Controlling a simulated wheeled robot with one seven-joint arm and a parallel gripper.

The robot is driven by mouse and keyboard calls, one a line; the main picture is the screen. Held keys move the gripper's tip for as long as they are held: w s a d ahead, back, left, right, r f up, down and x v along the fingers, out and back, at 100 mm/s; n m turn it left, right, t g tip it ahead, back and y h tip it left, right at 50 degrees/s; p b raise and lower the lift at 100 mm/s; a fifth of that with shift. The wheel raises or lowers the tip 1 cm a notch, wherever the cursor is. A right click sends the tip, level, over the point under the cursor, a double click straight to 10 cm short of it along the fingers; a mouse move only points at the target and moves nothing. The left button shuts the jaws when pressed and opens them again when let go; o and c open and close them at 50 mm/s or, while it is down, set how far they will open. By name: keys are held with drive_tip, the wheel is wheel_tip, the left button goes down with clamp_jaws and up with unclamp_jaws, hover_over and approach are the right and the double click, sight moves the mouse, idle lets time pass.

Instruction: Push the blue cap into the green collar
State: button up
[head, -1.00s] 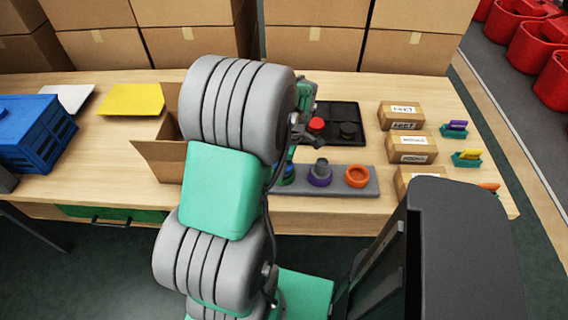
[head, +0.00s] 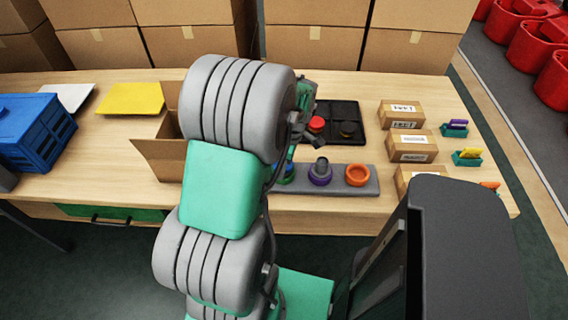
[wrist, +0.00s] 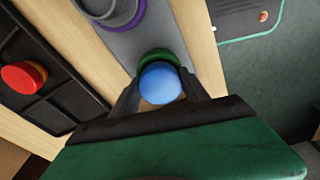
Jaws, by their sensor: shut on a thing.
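The blue cap (wrist: 160,83) is between the two fingertips of my gripper (wrist: 160,92) in the wrist view, and the gripper is shut on it. The green collar (wrist: 158,56) shows as a rim just behind the cap, on the grey bar. The cap overlaps the collar in this view; whether it touches or has entered it cannot be told. In the head view my arm hides most of the gripper, and the green collar (head: 286,180) and the cap show only in part at the left end of the bar.
The grey bar (head: 338,185) also holds a purple collar (head: 320,179) with a grey cap in it and an orange collar (head: 357,175). A black tray (head: 345,109) with a red cap (head: 316,124) and a dark cap lies behind. An open carton (head: 158,155) stands left, small boxes right.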

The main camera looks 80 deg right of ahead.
drive_tip(key=shift+a+f, duration=0.1)
drive_tip(key=shift+f, duration=0.15)
